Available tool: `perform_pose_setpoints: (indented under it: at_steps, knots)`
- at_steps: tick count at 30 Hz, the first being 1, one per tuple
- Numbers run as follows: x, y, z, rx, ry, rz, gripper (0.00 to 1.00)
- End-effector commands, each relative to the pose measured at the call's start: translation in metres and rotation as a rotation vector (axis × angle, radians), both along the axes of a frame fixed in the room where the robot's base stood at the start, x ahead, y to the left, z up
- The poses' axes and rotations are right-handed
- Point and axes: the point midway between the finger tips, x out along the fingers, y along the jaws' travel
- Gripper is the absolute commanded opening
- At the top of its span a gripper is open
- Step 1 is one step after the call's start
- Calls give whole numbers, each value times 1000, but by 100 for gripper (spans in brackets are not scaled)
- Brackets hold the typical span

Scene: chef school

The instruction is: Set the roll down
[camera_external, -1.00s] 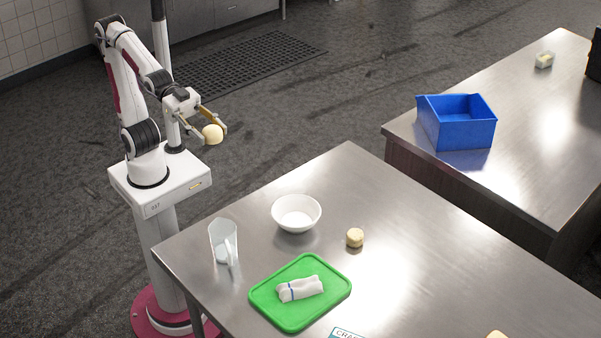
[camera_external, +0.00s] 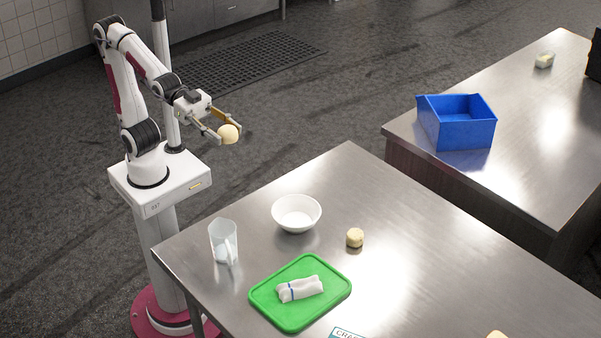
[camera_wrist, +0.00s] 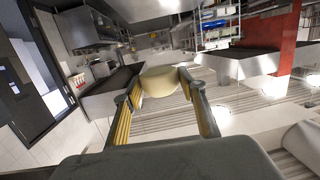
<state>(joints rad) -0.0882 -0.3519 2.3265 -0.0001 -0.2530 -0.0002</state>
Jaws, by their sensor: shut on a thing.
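My gripper (camera_external: 229,132) is shut on a pale yellow, rounded roll (camera_external: 228,134). It holds the roll in the air, beyond the table's far left edge and above the floor. In the wrist view the roll (camera_wrist: 159,81) sits between the fingertips of my gripper (camera_wrist: 160,92). A similar small pale roll (camera_external: 355,238) stands on the near steel table (camera_external: 430,240), right of a white bowl (camera_external: 297,214).
A clear jug (camera_external: 223,242) stands near the table's left edge. A green tray (camera_external: 335,293) holds a white rolled cloth (camera_external: 299,289) with a blue band. A blue bin (camera_external: 458,122) is on the other table. The near table's right part is mostly clear.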

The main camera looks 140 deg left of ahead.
Motion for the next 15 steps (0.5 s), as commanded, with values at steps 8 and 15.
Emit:
perform_pose_setpoints:
  at_steps: [8, 15]
  knots:
    - [11, 69, -46, -1, 7, 133, 20]
    - [13, 128, -82, -1, 5, 230, 20]
